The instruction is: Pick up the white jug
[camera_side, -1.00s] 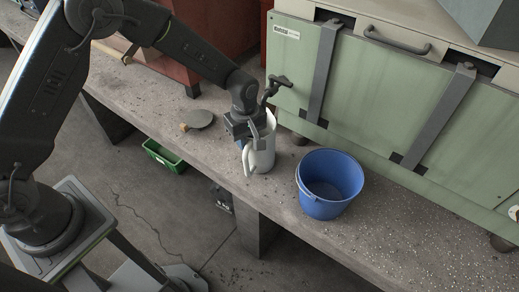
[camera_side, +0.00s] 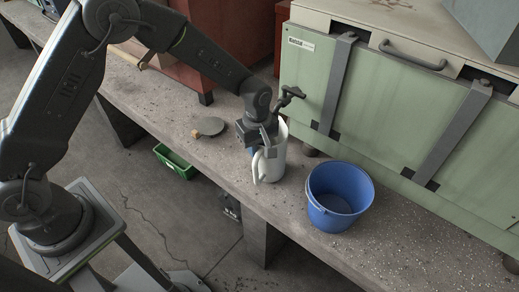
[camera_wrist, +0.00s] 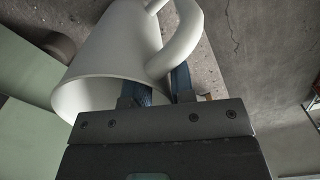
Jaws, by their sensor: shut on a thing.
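The white jug (camera_side: 279,158) stands upright at the front part of the bench in the side view, left of the blue bucket. Its handle (camera_side: 259,165) faces the front left. My gripper (camera_side: 263,146) is at its upper part and shut on it near the handle. In the wrist view my gripper's fingers (camera_wrist: 165,86) close on the jug (camera_wrist: 115,50) beside the handle (camera_wrist: 188,38), near the rim. I cannot tell whether they hold the wall or the handle's root. The jug's base seems to rest on the bench.
The blue bucket (camera_side: 338,197) stands close to the right. A green cabinet (camera_side: 385,115) with straps rises behind the jug. A grey round paddle (camera_side: 210,126) lies to the left on the concrete bench (camera_side: 170,100). A green crate (camera_side: 174,161) is on the floor below.

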